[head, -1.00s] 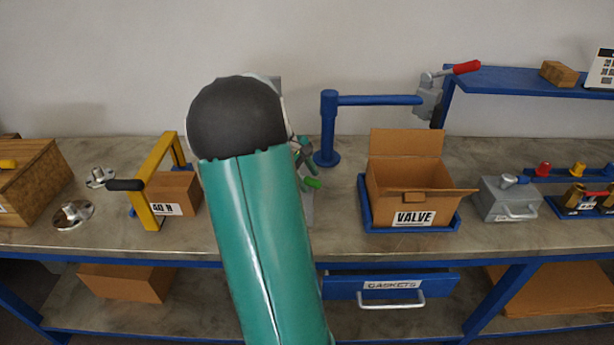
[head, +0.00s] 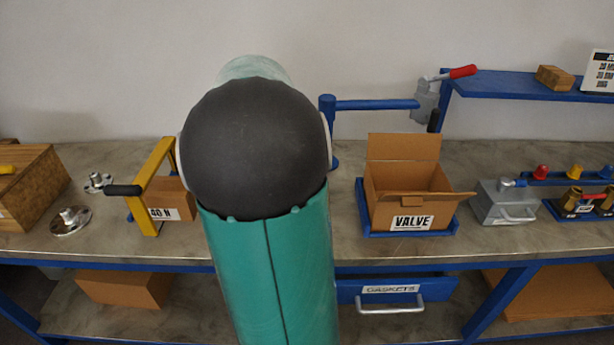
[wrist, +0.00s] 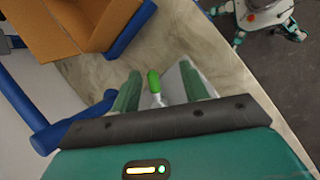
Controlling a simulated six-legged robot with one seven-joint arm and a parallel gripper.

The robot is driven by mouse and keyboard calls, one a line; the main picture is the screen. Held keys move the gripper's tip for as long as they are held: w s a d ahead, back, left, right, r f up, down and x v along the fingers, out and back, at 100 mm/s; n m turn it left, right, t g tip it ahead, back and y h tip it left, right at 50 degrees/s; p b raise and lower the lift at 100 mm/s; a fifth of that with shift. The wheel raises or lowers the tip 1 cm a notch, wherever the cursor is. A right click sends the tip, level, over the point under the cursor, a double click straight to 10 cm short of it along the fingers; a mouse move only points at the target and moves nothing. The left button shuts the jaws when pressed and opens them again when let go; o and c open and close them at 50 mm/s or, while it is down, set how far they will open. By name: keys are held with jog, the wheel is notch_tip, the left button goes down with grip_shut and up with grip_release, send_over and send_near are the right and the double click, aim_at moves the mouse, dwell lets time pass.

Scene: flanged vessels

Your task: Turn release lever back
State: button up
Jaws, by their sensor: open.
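In the wrist view, a small lever with a bright green grip (wrist: 154,82) on a pale metal stem lies between my two green fingers. I take it to be the release lever, though no label shows. A grey-white plate (wrist: 175,88) is beside it, partly covered by the right finger. My gripper (wrist: 160,72) is open, with a finger on either side of the green grip. I cannot tell whether either finger touches it. In the head view, my own arm hides the gripper and this lever.
A cardboard box marked VALVE (head: 410,222) sits in a blue tray right of my arm. A blue post with a horizontal bar (head: 375,104) stands behind. A red-handled lever (head: 462,72) is at a grey block. A yellow frame (head: 147,190) stands to the left on the bench.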

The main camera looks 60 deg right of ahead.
jog(key=s+a+r, duration=0.3)
jog(key=a, duration=0.3)
jog(key=shift+s, duration=0.2)
jog(key=shift+a, duration=0.1)
jog(key=c, duration=0.5)
jog(key=d+m, duration=0.1)
jog(key=w+f+m, duration=0.1)
jog(key=d+f+m+t, duration=0.1)
jog(key=shift+w+d+m+y, duration=0.3)
grip_shut()
jog(key=w+d+f+m+t+h, duration=0.1)
jog(key=w+d+m+t, duration=0.1)
jog(key=d+m, duration=0.5)
jog(key=w+d+f+m+t, duration=0.2)
jog(key=d+m, duration=0.4)
jog(key=m, duration=0.1)
jog(key=x, duration=0.6)
jog(key=s+x, duration=0.1)
jog(key=x, duration=0.3)
jog(key=shift+d+r, duration=0.1)
jog(key=shift+d, duration=0.05)
jog(key=shift+w+a+r, duration=0.1)
jog(key=shift+a+r, duration=0.15)
jog(key=shift+a, duration=0.4)
jog(key=shift+a+r, duration=0.2)
jog(key=shift+a, duration=0.4)
jog(key=shift+w+a+r, duration=0.1)
jog(key=shift+a+r, duration=0.15)
jog(key=shift+a, duration=0.4)
